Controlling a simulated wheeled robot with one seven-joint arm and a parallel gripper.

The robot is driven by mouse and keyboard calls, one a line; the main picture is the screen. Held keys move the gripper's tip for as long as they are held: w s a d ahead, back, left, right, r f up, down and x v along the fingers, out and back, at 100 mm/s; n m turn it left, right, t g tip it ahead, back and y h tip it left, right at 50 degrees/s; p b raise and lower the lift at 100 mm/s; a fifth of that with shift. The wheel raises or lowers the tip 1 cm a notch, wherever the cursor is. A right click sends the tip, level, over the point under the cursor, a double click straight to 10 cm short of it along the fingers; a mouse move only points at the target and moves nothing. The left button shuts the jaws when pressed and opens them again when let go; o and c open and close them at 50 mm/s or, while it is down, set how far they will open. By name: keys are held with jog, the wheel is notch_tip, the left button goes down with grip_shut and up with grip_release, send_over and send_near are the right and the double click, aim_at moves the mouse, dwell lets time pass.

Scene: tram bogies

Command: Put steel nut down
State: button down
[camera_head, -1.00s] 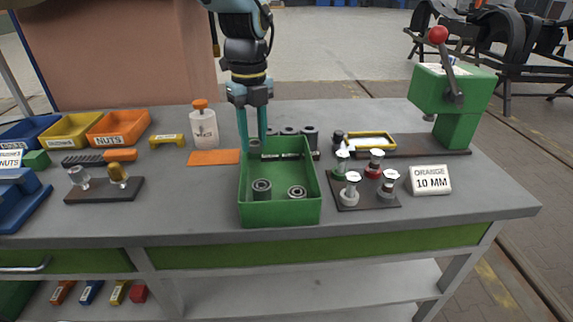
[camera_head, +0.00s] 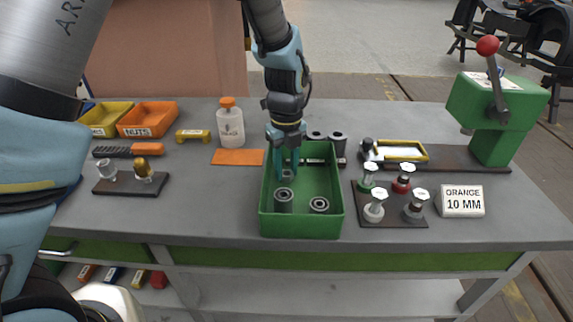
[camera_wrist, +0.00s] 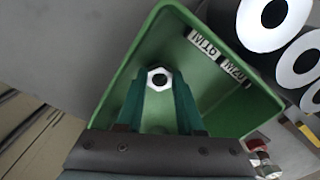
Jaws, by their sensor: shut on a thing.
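My gripper (camera_head: 288,176) points down inside the back left part of the green tray (camera_head: 300,228). Its teal fingers are shut on a steel nut (camera_wrist: 159,79), a bright hexagonal ring with a dark hole. In the head view the nut (camera_head: 287,175) is small between the fingertips. I cannot tell whether the nut touches the tray floor.
Two dark ring parts, one taller (camera_head: 284,200) and one flatter (camera_head: 319,205), are in the tray's front. Dark cylinders (camera_head: 338,143) stand behind it. A rack with several knobbed pieces (camera_head: 390,213) is to the right, an orange mat (camera_head: 238,157) to the left.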

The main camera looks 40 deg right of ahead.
aim_at(286, 173)
jog(key=shift+f, duration=0.2)
jog(key=c, duration=0.5)
grip_release()
jog(key=shift+c, duration=0.2)
notch_tip(286, 173, up, 12)
jog(key=b, duration=0.2)
jog(key=shift+b, duration=0.35)
jog(key=shift+r, duration=0.1)
